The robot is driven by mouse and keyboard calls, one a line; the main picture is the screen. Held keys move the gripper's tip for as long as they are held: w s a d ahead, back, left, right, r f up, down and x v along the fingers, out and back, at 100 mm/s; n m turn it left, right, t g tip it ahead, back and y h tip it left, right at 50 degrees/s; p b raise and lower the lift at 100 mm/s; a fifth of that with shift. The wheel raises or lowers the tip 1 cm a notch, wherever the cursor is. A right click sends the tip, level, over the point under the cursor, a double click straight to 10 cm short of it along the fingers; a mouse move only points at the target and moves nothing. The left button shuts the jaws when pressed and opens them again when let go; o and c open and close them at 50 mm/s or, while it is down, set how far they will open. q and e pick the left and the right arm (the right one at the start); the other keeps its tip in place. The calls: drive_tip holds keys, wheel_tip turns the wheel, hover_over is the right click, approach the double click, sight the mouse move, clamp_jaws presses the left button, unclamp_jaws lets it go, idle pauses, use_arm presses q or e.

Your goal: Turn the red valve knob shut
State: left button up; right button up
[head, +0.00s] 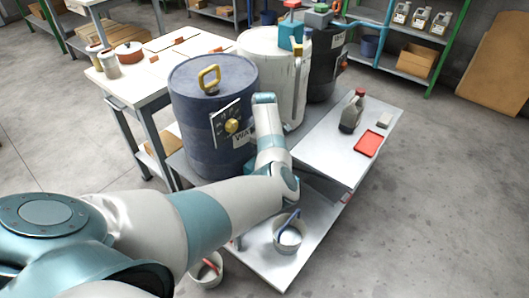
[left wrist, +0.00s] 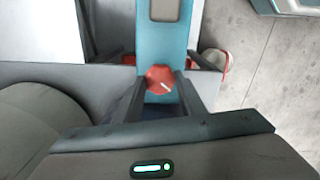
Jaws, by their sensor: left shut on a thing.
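In the left wrist view, the red valve knob (left wrist: 159,78) has a white mark on its face and sits in front of a teal body. My left gripper (left wrist: 160,88) has one dark finger on each side of the knob and is shut on it. In the head view my left arm reaches from the left to the front of the drums; its gripper and the knob it holds are hidden there. My right gripper is not in view.
A blue drum (head: 188,123) and a white drum (head: 263,43) stand close behind my arm. A steel bench (head: 310,150) at right holds a bottle (head: 352,112) and a red tray (head: 369,143). A cup with a blue-handled brush (head: 289,238) stands below.

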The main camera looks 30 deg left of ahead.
use_arm(q)
drive_tip(key=m+p, duration=0.3)
drive_tip(key=shift+r+m, duration=0.15)
drive_tip(key=shift+m, duration=0.15)
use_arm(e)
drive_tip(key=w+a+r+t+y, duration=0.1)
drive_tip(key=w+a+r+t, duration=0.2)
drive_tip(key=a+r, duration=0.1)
use_arm(q)
drive_tip(key=m+p, duration=0.5)
drive_tip(key=m, duration=0.1)
drive_tip(key=shift+m, duration=0.4)
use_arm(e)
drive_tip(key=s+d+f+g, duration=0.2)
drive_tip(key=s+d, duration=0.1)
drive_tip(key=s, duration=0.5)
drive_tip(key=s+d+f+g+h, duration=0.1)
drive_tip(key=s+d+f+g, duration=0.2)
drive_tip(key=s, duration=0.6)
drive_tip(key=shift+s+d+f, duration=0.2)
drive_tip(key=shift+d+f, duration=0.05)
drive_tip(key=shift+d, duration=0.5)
use_arm(q)
drive_tip(key=o, duration=1)
drive_tip(key=shift+o, duration=0.2)
